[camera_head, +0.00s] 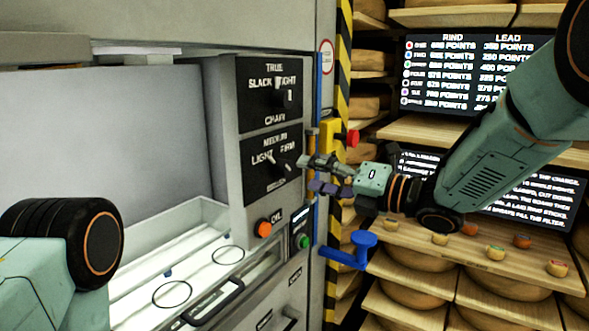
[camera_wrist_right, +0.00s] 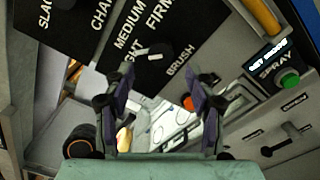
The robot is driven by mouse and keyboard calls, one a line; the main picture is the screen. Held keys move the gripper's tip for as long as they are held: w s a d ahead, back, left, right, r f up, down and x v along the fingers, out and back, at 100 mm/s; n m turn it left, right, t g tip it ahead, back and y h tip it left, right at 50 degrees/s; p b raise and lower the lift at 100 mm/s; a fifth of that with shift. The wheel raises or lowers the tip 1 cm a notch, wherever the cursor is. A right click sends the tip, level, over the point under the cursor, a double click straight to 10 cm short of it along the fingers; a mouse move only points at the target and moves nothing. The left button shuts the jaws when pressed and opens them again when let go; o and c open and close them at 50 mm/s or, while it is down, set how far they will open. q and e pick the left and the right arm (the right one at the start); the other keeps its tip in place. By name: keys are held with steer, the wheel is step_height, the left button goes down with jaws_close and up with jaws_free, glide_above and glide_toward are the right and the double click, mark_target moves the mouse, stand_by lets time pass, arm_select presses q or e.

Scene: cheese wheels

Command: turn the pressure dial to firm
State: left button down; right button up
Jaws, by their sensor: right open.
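The pressure dial (camera_head: 283,165) is the lower dial on the dark panel, lettered LIGHT, MEDIUM and FIRM. It also shows in the right wrist view (camera_wrist_right: 160,50), beyond the fingertips. I see no contact with the dial. My left gripper is out of view; only part of my left arm shows.
Another dial (camera_head: 282,98), lettered SLACK, TRUE and TIGHT, sits above. An orange button (camera_head: 264,229) and a green button (camera_head: 303,241) are below. A red button on a yellow box (camera_head: 331,148) and a blue bracket (camera_head: 347,253) stand near my right gripper. Cheese shelves fill the right.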

mark_target(289, 168)
steer(key=x, duration=0.3)
steer(key=shift+w+a, duration=0.25)
steer(key=shift+w, duration=0.05)
steer(key=shift+w+a+r, duration=0.1)
steer(key=shift+w+a, duration=0.05)
steer(key=shift+a, duration=0.35)
steer(key=shift+w, duration=0.1)
steer(key=c, duration=1.1)
